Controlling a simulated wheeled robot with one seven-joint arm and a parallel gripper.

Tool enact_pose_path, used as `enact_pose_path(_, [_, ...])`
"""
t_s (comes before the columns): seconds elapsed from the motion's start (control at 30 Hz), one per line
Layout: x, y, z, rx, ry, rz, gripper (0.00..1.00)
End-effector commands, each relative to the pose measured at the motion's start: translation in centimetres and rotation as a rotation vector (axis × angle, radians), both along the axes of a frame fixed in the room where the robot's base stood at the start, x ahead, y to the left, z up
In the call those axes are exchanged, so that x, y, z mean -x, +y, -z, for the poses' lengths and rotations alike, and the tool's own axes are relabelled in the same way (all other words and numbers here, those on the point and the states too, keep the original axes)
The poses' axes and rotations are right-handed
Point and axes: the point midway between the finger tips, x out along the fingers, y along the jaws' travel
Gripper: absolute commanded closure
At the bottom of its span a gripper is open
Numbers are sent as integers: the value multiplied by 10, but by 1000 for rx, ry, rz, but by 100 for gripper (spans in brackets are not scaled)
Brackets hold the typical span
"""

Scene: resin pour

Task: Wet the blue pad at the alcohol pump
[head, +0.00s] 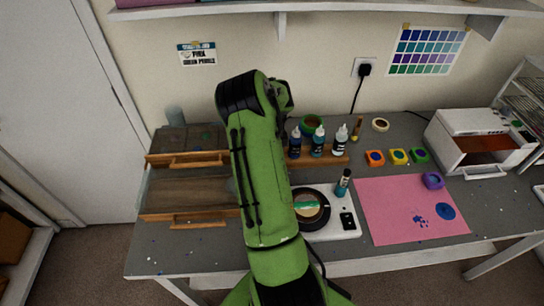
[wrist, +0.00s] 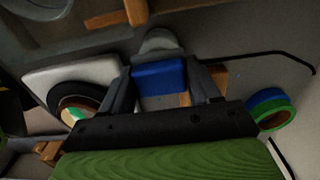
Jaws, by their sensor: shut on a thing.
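My gripper (wrist: 162,92) is shut on the blue pad (wrist: 160,74), which sits between the two dark fingers in the wrist view. A pale grey round thing (wrist: 157,41) shows just beyond the pad; it may be the alcohol pump, but I cannot tell, nor whether the pad touches it. In the head view my green arm hides the gripper and the pad. I cannot make out the pump for certain there.
A white scale (head: 336,228) with a dark round dish stands beside my arm. Several dropper bottles (head: 318,142) stand behind on a wooden rack. Wooden-edged panels (head: 190,188) lie left. A pink mat (head: 395,205) and a white oven-like box (head: 470,135) are at right.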

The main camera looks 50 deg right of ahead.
Motion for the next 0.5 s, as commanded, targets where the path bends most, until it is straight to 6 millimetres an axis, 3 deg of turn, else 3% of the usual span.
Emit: enact_pose_path(0.5, [1,0,-6,-2,1,1,63])
